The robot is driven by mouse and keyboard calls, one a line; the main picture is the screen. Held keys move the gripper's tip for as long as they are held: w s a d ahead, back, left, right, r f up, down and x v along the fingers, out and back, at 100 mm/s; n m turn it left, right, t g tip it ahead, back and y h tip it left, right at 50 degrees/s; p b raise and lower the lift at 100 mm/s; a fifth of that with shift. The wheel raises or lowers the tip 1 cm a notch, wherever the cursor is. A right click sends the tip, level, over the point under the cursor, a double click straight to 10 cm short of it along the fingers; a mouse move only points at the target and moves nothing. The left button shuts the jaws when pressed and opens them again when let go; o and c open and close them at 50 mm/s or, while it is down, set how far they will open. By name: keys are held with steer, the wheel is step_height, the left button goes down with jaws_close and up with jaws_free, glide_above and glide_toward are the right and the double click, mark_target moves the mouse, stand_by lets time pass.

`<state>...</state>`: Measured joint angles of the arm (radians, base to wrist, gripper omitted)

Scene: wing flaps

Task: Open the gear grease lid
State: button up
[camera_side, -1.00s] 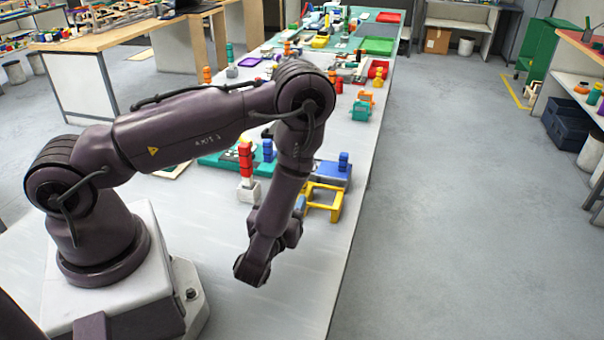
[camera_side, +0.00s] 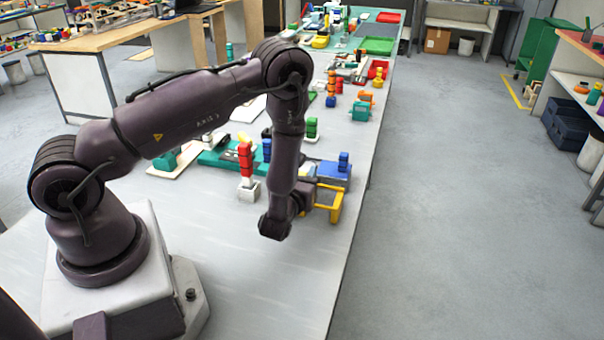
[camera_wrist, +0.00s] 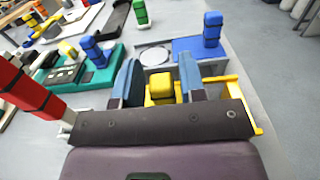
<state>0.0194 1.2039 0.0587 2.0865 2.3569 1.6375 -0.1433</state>
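No label names the gear grease lid, so I cannot tell for sure which part it is. In the wrist view a yellow frame (camera_wrist: 219,83) with a yellow block (camera_wrist: 161,86) stands in front of a grey box (camera_wrist: 153,56) with a round mark. A blue slab (camera_wrist: 190,46) with a blue upright knob (camera_wrist: 212,30) lies on the box's right part. My gripper (camera_wrist: 160,72) is open, its two blue-grey fingers on either side of the yellow block with gaps showing. In the side view the yellow frame (camera_side: 337,204) and blue slab (camera_side: 333,171) are partly behind my arm.
A red stacked piece (camera_side: 245,162) on a white base stands left of my gripper. A teal board (camera_wrist: 88,65) with a blue post lies further back left. A green post (camera_side: 312,128) stands behind. The table's right edge is close; its front is clear.

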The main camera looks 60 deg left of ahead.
jaws_close()
steer(key=w+d, duration=0.5)
steer(key=shift+o, duration=1.5)
jaws_free()
steer(key=shift+s, duration=0.1)
steer(key=v, duration=1.3)
